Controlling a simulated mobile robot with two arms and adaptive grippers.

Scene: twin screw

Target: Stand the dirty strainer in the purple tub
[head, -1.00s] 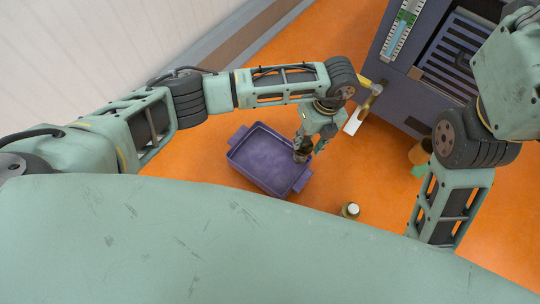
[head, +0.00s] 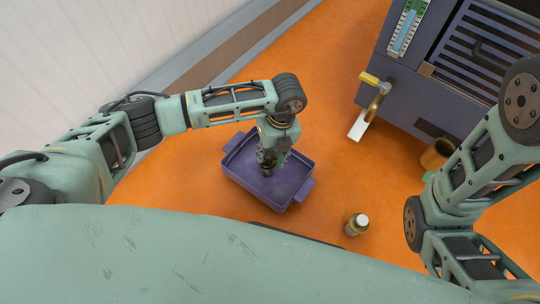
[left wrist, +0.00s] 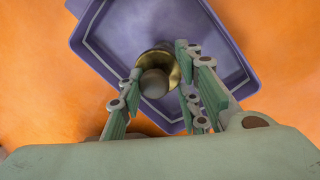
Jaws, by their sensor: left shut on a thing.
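The purple tub (head: 240,187) sits on the orange surface in the middle of the head view. It also shows in the left wrist view (left wrist: 115,35). My left gripper (head: 268,160) reaches down over the tub's inside, near its middle. In the left wrist view my left gripper (left wrist: 160,92) is shut on the strainer (left wrist: 158,68), a brassy round piece with a dull rounded end, between the green fingers. In the head view the fingers mostly hide it, and I cannot tell whether it touches the tub floor. My right gripper is out of view.
A small capped bottle (head: 356,224) stands right of the tub. A dark machine (head: 425,95) with a brass lever (head: 377,90) is at the upper right, a white piece (head: 358,125) beside it. A brown pot (head: 437,154) stands near my right arm.

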